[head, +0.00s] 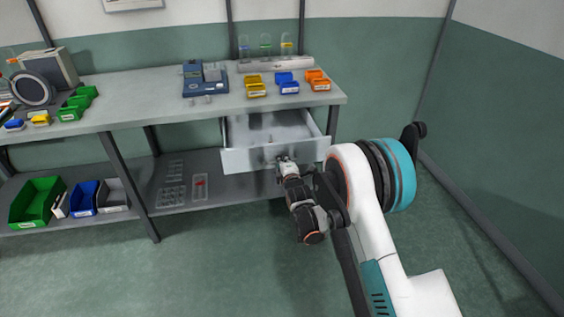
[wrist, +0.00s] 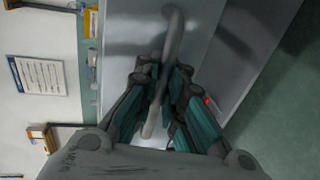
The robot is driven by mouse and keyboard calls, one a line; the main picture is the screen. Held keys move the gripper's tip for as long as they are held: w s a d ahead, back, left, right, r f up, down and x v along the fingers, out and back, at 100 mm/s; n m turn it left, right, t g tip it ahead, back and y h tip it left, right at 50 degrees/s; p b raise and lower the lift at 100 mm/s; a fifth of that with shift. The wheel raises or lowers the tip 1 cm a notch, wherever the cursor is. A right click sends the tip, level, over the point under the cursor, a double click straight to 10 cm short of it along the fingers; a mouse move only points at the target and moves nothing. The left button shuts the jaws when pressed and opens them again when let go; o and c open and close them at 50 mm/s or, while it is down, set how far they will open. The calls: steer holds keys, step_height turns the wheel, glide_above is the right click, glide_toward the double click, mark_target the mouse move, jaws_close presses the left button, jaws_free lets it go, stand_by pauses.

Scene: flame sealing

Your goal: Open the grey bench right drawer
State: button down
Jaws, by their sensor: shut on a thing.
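The grey bench (head: 150,112) stands along the back wall, its top running across the head view. Its right drawer (head: 240,160) is pulled out, and I see into its open inside from above. My gripper (head: 284,160) is at the drawer's front face. In the wrist view my gripper's two fingers (wrist: 164,92) are closed around the drawer's grey bar handle (wrist: 172,38). The handle passes between the fingers. In the head view my gripper hides the handle.
Yellow (head: 255,88), blue (head: 287,84) and orange bins (head: 317,80) stand on the bench top above the drawer. A lower shelf (head: 225,185) runs beneath, with a dark bench leg (head: 128,185) to the left. The floor in front is clear.

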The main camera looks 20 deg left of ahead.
steer(key=c, duration=2)
jaws_free()
steer(key=v, duration=1.2)
